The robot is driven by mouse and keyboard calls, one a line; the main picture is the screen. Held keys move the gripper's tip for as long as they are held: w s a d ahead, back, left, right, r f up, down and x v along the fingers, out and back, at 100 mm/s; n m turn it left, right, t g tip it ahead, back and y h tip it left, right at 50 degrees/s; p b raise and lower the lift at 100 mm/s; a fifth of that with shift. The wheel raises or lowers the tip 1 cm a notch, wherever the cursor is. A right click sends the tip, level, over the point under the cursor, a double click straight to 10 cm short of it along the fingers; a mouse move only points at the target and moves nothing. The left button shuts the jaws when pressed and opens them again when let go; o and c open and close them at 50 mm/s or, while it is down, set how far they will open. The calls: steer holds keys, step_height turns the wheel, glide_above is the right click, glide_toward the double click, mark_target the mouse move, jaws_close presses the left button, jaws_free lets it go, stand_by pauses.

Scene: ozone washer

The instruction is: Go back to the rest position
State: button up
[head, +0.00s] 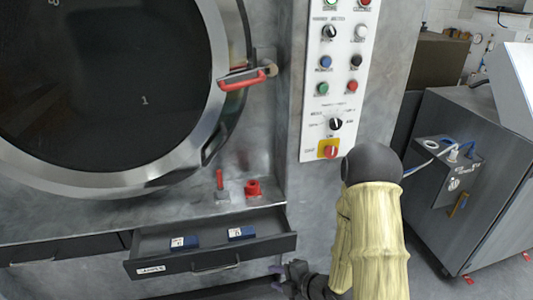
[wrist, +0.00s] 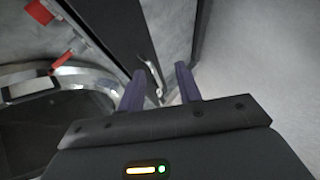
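My gripper (wrist: 160,85) shows in the wrist view with its two dark purple fingers apart and nothing between them. A metal drawer handle and a dark drawer edge lie beyond the fingertips in that view. In the head view my gripper (head: 281,277) is low in the picture, just below the right end of the open drawer (head: 265,245), partly hidden by my arm. My arm, in a pale yellow cover, reaches down at the right of the machine. I cannot tell the exact gap between fingers and drawer.
The drawer holds two blue boxes (head: 184,242). Above it are the round washer door (head: 110,90), a red-handled latch (head: 243,78) and a red knob (head: 254,188). A white control panel (head: 340,70) is at the centre. A grey cabinet (head: 470,150) stands right, with bare floor beside my arm.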

steer(key=s+d+r+m+g+h+p, duration=0.1)
steer(key=d+r+m+h+p, duration=0.25)
steer(key=d+r+m, duration=0.4)
steer(key=s+d+r+m+g+h+p, duration=0.2)
steer(key=d+r+m+h, duration=0.3)
steer(key=r+m, duration=0.45)
steer(key=s+r+m+g, duration=0.1)
steer(key=s+r+m, duration=0.3)
steer(key=s+m, duration=0.2)
steer(key=shift+a+r+m+g+p, duration=0.25)
steer(key=shift+r+m+g+p, duration=0.1)
steer(key=shift+m+p, duration=0.15)
